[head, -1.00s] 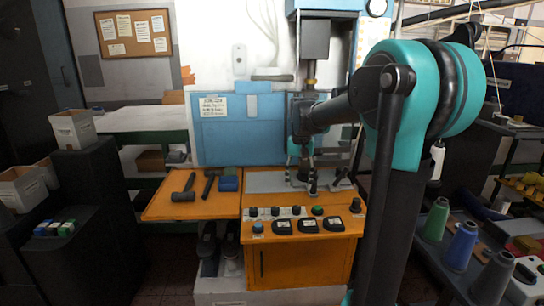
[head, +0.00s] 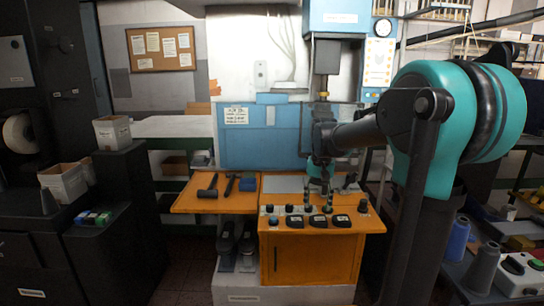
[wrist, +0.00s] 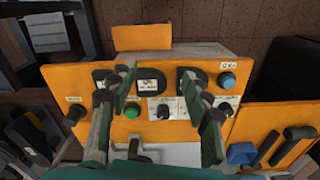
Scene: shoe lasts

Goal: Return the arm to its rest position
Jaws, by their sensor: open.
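My teal arm reaches in from the right of the head view. My gripper (head: 320,200) hangs pointing down, in front of the blue machine (head: 262,140) and over its orange control cabinet (head: 285,258). In the wrist view the two fingers of my gripper (wrist: 158,85) stand wide apart with nothing between them. Knobs, a green button (wrist: 132,114) and dark display units (wrist: 150,80) of the control panel show beneath and between the fingers. The exact gap between fingertips and panel cannot be told.
Two hammers (head: 209,187) and a blue block (head: 248,184) lie on the orange side shelf (head: 190,206). Dark shoe-like forms (head: 226,243) stand below it. White boxes (head: 112,132) sit on dark cabinets at left. Thread cones (head: 457,241) stand at right. Floor at centre left is clear.

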